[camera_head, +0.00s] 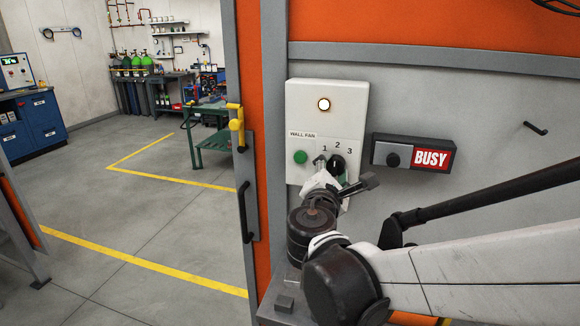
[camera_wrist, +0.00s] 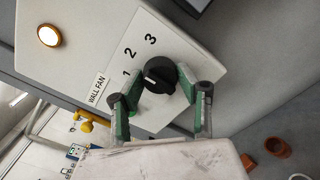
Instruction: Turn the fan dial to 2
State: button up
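The fan dial (camera_head: 338,163) is a round black knob on the white WALL FAN panel (camera_head: 326,115). The numbers 1, 2 and 3 arc around it. In the wrist view the dial (camera_wrist: 160,76) shows a small pale mark on its left side, roughly toward the 1; its exact setting is hard to read. My gripper (camera_wrist: 160,95) is open, with one green-padded finger on each side of the dial and gaps to the knob. In the head view my gripper (camera_head: 345,181) is in front of the panel's lower part and partly hides the dial's surroundings.
A green button (camera_head: 300,157) is left of the dial, and a lit round lamp (camera_head: 323,104) is above. A BUSY sign box (camera_head: 413,155) juts from the wall just right of the panel. An orange door frame with a black handle (camera_head: 246,212) stands to the left.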

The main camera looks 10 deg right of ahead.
jog(key=o, duration=0.4)
jog(key=shift+a, duration=0.1)
jog(key=v, duration=1.2)
jog(key=s+d+f+m+g+y, duration=0.1)
jog(key=s+d+f+m+g, duration=0.3)
jog(key=d+f+m+g, duration=0.35)
jog(key=s+f+m+y, duration=0.1)
jog(key=s+m+y, duration=0.1)
jog(key=m, duration=0.2)
jog(key=s+a+f+m+g+y, duration=0.1)
jog(key=s+f+m+y, duration=0.1)
jog(key=m, duration=0.3)
jog(key=s+a+f+m+y, duration=0.1)
jog(key=s+f+m+y, duration=0.1)
jog(key=m, duration=0.3)
jog(key=shift+s+a+f+g+y+b, duration=0.15)
jog(key=shift+s+g+y+b, duration=0.2)
jog(key=shift+s, duration=0.4)
